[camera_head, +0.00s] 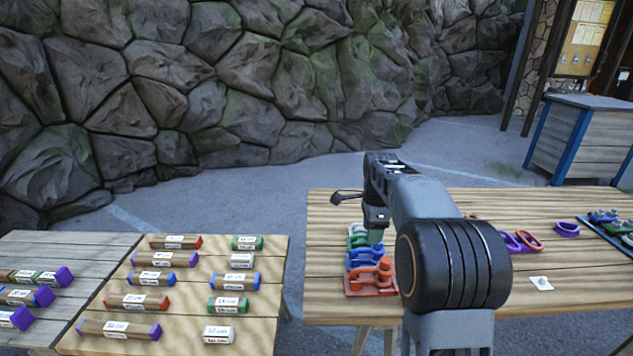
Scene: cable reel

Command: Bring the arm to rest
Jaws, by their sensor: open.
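My arm (440,215) reaches up from the bottom of the head view over the right wooden table (340,218). At its far end my gripper (360,204) is open, seen partly from behind. It is raised above the table's left part, and I see nothing held in it. Part of the gripper is hidden by the arm's own links.
Green, blue and red holders (370,276) stand close below and in front of my gripper. Purple and orange rings (522,241) lie right of the arm. Left tables (190,330) carry labelled sticks. A stone wall (220,80) stands behind.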

